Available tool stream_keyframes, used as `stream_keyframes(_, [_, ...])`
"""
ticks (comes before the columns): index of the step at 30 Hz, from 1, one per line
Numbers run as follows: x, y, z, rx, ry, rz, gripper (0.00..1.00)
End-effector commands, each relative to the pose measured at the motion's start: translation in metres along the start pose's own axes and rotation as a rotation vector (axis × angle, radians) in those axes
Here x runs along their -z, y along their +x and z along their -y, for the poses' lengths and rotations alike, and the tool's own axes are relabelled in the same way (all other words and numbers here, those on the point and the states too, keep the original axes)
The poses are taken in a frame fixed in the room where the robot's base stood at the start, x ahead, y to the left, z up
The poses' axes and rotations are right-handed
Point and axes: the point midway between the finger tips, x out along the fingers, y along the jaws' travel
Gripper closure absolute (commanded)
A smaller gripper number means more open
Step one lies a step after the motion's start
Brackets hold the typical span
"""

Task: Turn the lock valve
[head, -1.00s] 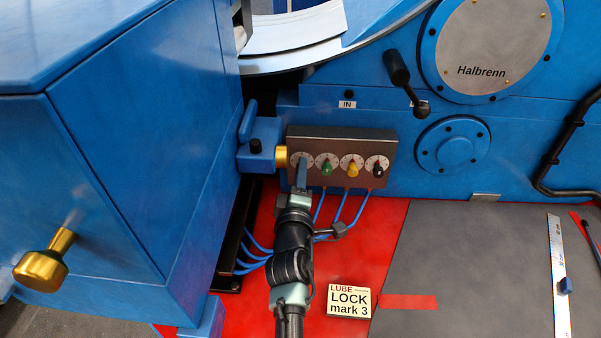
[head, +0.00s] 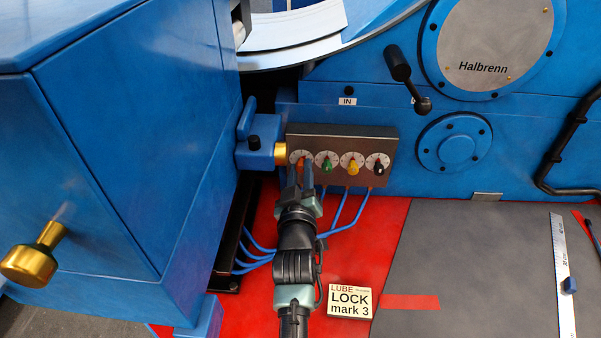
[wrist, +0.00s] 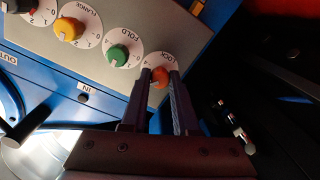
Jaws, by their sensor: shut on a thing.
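The lock valve is a small orange knob (wrist: 159,84) on a white dial marked LOCK, the end one in a row on a grey panel (head: 340,141). It also shows in the head view (head: 301,164) at the panel's left end, partly covered by my fingers. My gripper (head: 301,174) reaches up to it from below. In the wrist view its two dark fingers stand on either side of the orange knob, shut on it. The dial's numbers are mostly too small or hidden, so I cannot tell its setting. A sign (head: 350,301) reads LUBE LOCK mark 3.
Green (head: 327,166), yellow (head: 351,167) and black (head: 377,169) knobs sit close to the right. A brass fitting (head: 281,153) and blue block (head: 256,150) adjoin on the left. Blue hoses (head: 340,216) run below. The grey floor area at right is mostly clear.

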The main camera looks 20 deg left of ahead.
Motion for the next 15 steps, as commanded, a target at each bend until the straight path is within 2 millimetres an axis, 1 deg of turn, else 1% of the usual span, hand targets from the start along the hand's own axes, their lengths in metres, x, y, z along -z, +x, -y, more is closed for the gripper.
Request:
stream_keyframes(6, [-0.0021, -0.0003, 0.0016, 0.004, 0.098, -0.001, 1.0])
stream_keyframes(15, [-0.0017, -0.0003, 0.0016, 0.006, 0.15, -0.002, 1.0])
